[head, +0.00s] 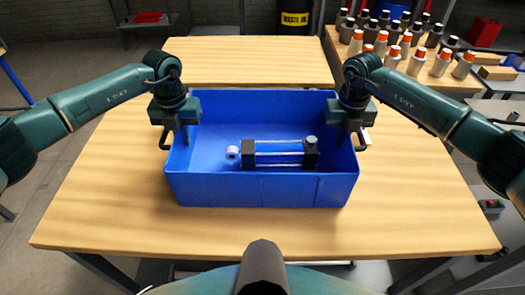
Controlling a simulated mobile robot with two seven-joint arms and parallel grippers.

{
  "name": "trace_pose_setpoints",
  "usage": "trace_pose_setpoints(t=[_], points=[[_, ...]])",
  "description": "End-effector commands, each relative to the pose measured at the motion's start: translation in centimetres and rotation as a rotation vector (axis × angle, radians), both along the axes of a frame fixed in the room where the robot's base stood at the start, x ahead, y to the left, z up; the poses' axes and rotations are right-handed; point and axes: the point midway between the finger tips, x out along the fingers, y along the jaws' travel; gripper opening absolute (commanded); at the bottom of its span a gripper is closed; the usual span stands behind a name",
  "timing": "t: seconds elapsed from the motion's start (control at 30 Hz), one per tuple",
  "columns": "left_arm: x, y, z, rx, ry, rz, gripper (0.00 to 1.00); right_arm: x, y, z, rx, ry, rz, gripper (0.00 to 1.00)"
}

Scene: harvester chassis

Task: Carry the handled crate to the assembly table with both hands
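The handled crate (262,190) is a blue open bin. It appears to rest level on the wooden table (110,215) in front of me. A cylinder-like part (278,153) with dark end blocks and blue rods lies inside it. My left gripper (177,138) points down at the crate's left wall, by a dark handle (163,141). My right gripper (347,136) points down at the right wall, by the other dark handle (363,140). The fingers overlap the walls, and their grip on the handles is partly hidden.
Another wooden table (255,52) stands just behind. At the back right, several bottles with orange or dark caps (407,42) crowd a wooden surface. The near table is clear around the crate.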

Motion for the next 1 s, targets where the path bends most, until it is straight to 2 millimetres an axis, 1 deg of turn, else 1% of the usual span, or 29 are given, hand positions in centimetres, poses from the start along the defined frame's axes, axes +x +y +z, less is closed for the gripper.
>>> trace_pose_setpoints(t=[0.07, 0.1, 0.37, 0.57, 0.8, 1.0], points=[[0.0, 0.0, 0.1, 0.0, 0.0, 0.0, 0.0, 0.0, 0.0, 0.1, 0.0, -0.001, -0.001, 0.0], [0.2, -0.1, 0.5, -0.003, -0.007, 0.0, 0.0, 0.2, 0.0, 0.5, 0.003, -0.007, 0.0, 0.0], [0.2, -0.1, 1.0, -0.003, -0.006, 0.0, 0.0, 0.2, 0.0, 1.1, 0.003, -0.006, 0.0, 0.0], [0.2, -0.1, 2.3, -0.003, -0.006, 0.0, 0.0, 0.2, 0.0, 2.4, 0.003, -0.006, 0.0, 0.0], [0.2, -0.1, 4.4, -0.003, -0.006, 0.0, 0.0, 0.2, 0.0, 4.4, 0.003, -0.006, 0.0, 0.0], [0.2, -0.1, 5.3, -0.003, -0.006, 0.0, 0.0, 0.2, 0.0, 5.4, 0.003, -0.006, 0.0, 0.0]])
